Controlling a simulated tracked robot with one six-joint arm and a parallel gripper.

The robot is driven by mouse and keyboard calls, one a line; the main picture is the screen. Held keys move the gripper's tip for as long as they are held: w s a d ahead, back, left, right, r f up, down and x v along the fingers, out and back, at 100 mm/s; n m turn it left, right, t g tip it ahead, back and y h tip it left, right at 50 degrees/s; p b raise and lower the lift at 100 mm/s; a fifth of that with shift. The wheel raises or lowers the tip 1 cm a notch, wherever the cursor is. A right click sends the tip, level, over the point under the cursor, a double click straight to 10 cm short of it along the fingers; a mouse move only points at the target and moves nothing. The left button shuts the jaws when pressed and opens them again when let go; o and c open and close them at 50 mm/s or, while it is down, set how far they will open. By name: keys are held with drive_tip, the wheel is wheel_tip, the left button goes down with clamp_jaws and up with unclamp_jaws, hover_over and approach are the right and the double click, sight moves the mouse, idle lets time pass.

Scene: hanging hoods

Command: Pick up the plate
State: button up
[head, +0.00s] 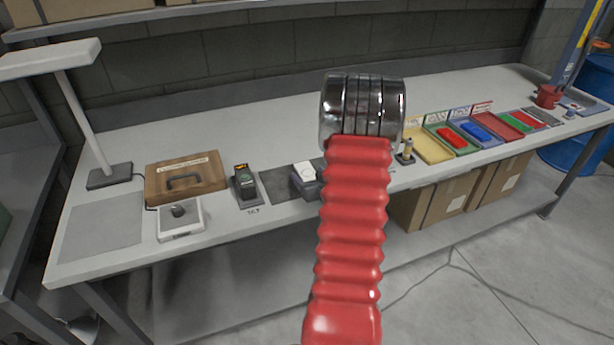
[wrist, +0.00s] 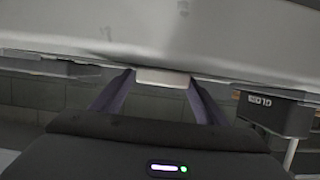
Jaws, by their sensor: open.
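I cannot single out the plate with certainty. In the wrist view a flat pale piece (wrist: 163,78) shows between the fingertips of my gripper (wrist: 161,84), against the edge of a large light grey surface. The two dark fingers stand apart, one on each side of the piece; I cannot tell whether they touch it. In the head view a white-topped piece on a dark block (head: 304,174) sits near the bench's front edge, left of my red arm. It may be the same piece. The gripper itself is hidden in the head view.
The long grey bench (head: 240,130) carries a wooden case (head: 186,177), a scale (head: 181,219), a lamp (head: 89,110) and a small dark device (head: 244,186). Coloured trays (head: 430,148) stand at the right. Cardboard boxes (head: 437,202) sit below. A dark labelled box (wrist: 275,115) is right of my gripper.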

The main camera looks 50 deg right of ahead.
idle(0.5)
drive_tip(key=c, duration=1.2)
